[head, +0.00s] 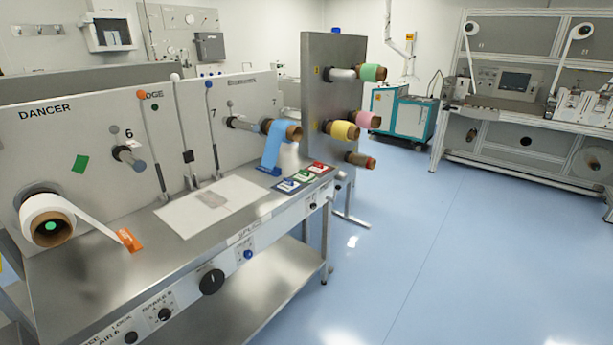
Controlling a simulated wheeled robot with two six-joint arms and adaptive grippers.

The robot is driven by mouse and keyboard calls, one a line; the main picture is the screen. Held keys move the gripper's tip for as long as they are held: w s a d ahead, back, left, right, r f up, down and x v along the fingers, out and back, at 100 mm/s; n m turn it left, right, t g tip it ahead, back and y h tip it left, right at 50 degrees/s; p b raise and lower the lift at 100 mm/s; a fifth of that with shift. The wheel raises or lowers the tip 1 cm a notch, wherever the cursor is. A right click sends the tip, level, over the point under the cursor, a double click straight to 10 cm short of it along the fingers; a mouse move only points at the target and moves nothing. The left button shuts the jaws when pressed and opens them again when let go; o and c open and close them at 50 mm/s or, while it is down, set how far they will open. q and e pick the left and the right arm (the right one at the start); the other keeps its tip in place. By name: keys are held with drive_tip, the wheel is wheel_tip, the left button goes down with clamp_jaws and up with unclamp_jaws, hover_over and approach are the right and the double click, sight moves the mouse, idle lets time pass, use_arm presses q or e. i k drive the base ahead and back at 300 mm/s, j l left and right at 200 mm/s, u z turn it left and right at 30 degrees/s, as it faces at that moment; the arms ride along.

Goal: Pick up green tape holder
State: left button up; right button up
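A green tape roll on a brown core (372,72) sits on a peg at the top right of the tall grey panel (323,110) in the head view. It sticks out to the right of the panel. A small green-labelled block (304,176) lies between a blue and a red one at the table's right end. I cannot tell which of these is the green tape holder. Neither gripper shows.
Below the green roll are a pink roll (362,119), a yellow roll (344,131) and a bare brown core (360,160). A blue roll (280,132) hangs over the steel table (150,262). A teal cabinet (402,115) stands behind. The blue floor (430,230) is clear at right.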

sight(304, 175)
drive_tip(key=i+l+u, duration=0.35)
drive_tip(key=i, duration=0.4)
drive_tip(key=i+l+u, duration=0.35)
drive_tip(key=i+l, duration=0.3)
drive_tip(key=i+l+u, duration=0.35)
drive_tip(key=i+l, duration=0.35)
drive_tip(key=l, duration=0.1)
